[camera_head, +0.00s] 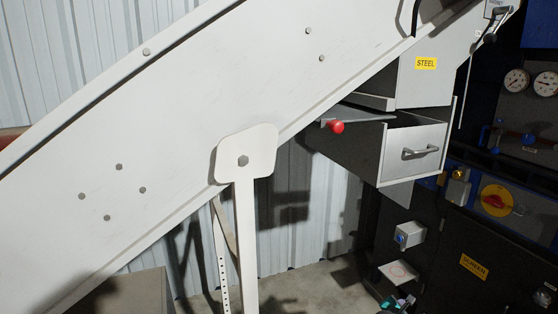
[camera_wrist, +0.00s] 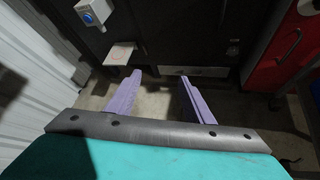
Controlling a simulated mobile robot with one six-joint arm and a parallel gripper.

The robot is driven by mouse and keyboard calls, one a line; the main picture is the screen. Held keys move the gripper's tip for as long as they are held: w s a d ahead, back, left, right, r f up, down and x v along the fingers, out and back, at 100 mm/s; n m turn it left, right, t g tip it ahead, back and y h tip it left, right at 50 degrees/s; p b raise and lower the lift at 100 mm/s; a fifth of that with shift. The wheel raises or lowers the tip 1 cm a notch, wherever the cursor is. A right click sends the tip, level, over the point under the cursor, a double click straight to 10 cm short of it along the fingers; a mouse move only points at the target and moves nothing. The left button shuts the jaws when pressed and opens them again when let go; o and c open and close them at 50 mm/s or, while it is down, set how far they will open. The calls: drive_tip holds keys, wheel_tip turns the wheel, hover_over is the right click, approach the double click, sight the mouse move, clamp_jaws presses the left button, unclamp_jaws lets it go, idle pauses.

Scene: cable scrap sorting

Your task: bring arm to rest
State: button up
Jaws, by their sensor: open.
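My gripper (camera_wrist: 160,76) shows in the wrist view with its two purple fingers spread apart and nothing between them. Behind the fingers is a grey bar, with a teal body below it. The fingers point toward the foot of a dark cabinet (camera_wrist: 170,35), with bare floor seen between them. In the head view a small teal and purple piece at the bottom edge looks like my gripper (camera_head: 399,302), mostly cut off by the frame. Most of my arm is out of view.
A white sloping conveyor side (camera_head: 190,110) on a post (camera_head: 246,240) fills the head view's left. A drawer (camera_head: 415,150) stands open under the STEEL label (camera_head: 426,63). A small shelf (camera_wrist: 118,54) juts near the left finger. A red cabinet (camera_wrist: 285,50) stands right.

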drive_tip(key=s+a+f+m+g+y, duration=0.2)
drive_tip(key=s+a+f+m+g, duration=0.1)
drive_tip(key=s+a+f, duration=0.65)
drive_tip(key=s+a+f+m+g+y, duration=0.25)
drive_tip(key=s+a+f, duration=0.45)
drive_tip(key=a+f, duration=0.45)
drive_tip(key=s+a+f+m+g+y, duration=0.2)
drive_tip(key=s+a+m, duration=0.4)
drive_tip(key=s, duration=0.4)
drive_tip(key=s+a+f+m+g+y, duration=0.3)
drive_tip(key=s+a+m+g, duration=0.2)
drive_tip(key=s+a+m, duration=0.2)
drive_tip(key=shift+s+a+f+m, duration=0.2)
drive_tip(key=shift+s+m, duration=0.95)
drive_tip(key=shift+s, duration=1.1)
drive_tip(key=shift+d+g, duration=0.1)
drive_tip(key=shift+g, duration=0.15)
